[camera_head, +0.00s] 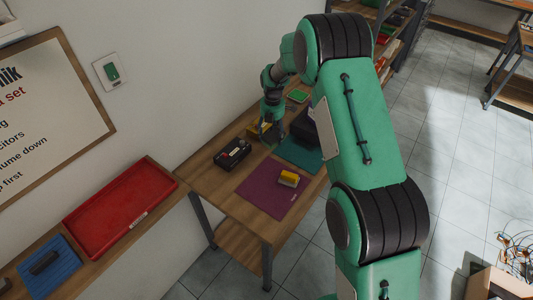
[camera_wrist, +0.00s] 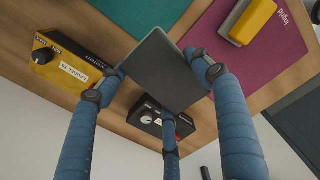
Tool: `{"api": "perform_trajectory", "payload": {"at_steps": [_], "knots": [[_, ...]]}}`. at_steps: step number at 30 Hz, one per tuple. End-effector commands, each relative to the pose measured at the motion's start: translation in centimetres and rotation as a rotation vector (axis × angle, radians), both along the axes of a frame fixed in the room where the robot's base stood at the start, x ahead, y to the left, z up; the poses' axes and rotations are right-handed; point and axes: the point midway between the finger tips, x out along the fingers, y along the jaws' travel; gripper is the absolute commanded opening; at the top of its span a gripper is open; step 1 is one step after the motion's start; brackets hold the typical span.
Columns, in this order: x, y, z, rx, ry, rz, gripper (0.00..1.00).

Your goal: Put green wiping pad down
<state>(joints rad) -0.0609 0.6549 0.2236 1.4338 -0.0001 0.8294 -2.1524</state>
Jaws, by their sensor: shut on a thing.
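A flat, dark grey-green pad (camera_wrist: 165,72) is held between the blue fingers of my gripper (camera_wrist: 152,88) in the wrist view. The fingers are shut on it, and its broad face shows. It looks to be above the wooden table, though the gap under it cannot be judged. In the head view my gripper (camera_head: 268,128) is over the far part of the table (camera_head: 222,180), close to a yellow box and the teal mat (camera_head: 301,154). The pad is hardly visible there.
A black device (camera_head: 233,152) lies left of a purple mat (camera_head: 265,198), which bears a yellow block (camera_head: 289,178). A yellow box with a knob (camera_wrist: 68,58) is near my fingers. A red tray (camera_head: 120,208) lies on the shelf at the left.

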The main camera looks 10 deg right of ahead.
Motion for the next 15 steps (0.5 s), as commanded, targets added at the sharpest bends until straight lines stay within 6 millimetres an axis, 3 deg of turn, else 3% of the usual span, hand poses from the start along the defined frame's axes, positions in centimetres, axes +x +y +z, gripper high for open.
{"api": "perform_trajectory", "payload": {"at_steps": [8,15], "knots": [[-1.9,1.0,0.0,0.000,0.000,0.010,0.40],[-5.8,2.6,0.0,0.001,-0.001,0.026,0.40]]}}
